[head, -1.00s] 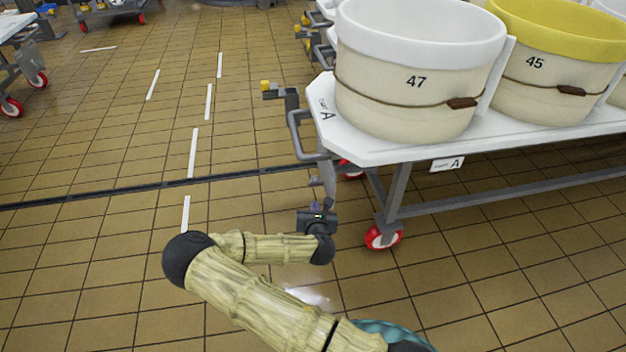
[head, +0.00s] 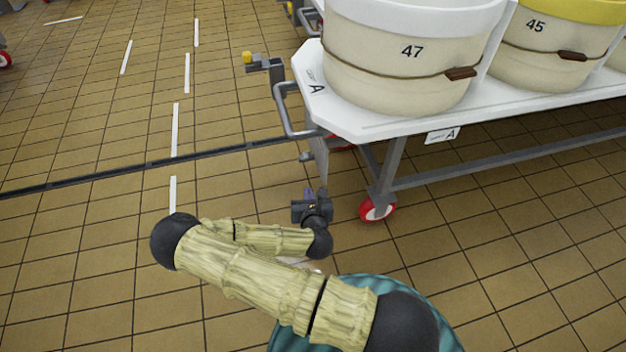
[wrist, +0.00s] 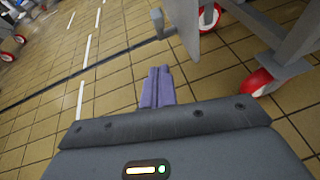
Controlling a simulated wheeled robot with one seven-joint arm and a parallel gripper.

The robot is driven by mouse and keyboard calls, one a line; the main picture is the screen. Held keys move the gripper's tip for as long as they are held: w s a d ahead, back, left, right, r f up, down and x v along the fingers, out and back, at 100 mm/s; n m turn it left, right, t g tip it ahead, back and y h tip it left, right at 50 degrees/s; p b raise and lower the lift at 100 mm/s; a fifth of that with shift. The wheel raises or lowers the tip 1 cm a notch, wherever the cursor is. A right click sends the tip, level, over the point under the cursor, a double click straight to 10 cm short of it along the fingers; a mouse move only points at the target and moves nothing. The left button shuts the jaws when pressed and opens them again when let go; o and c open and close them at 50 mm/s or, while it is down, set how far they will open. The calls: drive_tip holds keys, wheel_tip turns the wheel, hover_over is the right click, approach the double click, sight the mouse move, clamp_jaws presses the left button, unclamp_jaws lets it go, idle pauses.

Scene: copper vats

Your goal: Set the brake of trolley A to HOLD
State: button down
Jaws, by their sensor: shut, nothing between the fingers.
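Trolley A (head: 345,128) stands at the right in the head view, with a white top marked A, a grey handle and red-wheeled castors. A small grey pedal-like piece (head: 306,157) sticks out low at its near left end. It also shows at the top of the wrist view (wrist: 157,20). I cannot tell whether it is the brake, and no HOLD mark is readable. My gripper (head: 309,192) is below and in front of that end, apart from it. In the wrist view its purple fingers (wrist: 156,88) are shut together and empty, pointing toward the pedal-like piece.
Tub 47 (head: 400,75) and yellow-rimmed tub 45 (head: 560,55) stand on the trolley. A red castor (head: 377,209) is right of my gripper.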

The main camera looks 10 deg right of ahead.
sight(304, 157)
drive_tip(key=w+d+f+b, duration=0.1)
drive_tip(key=w+b, duration=0.5)
drive_tip(key=w, duration=0.6)
drive_tip(key=shift+w+d+f, duration=0.2)
drive_tip(key=shift+d+f, duration=0.2)
drive_tip(key=shift+d, duration=0.3)
drive_tip(key=shift+r, duration=0.1)
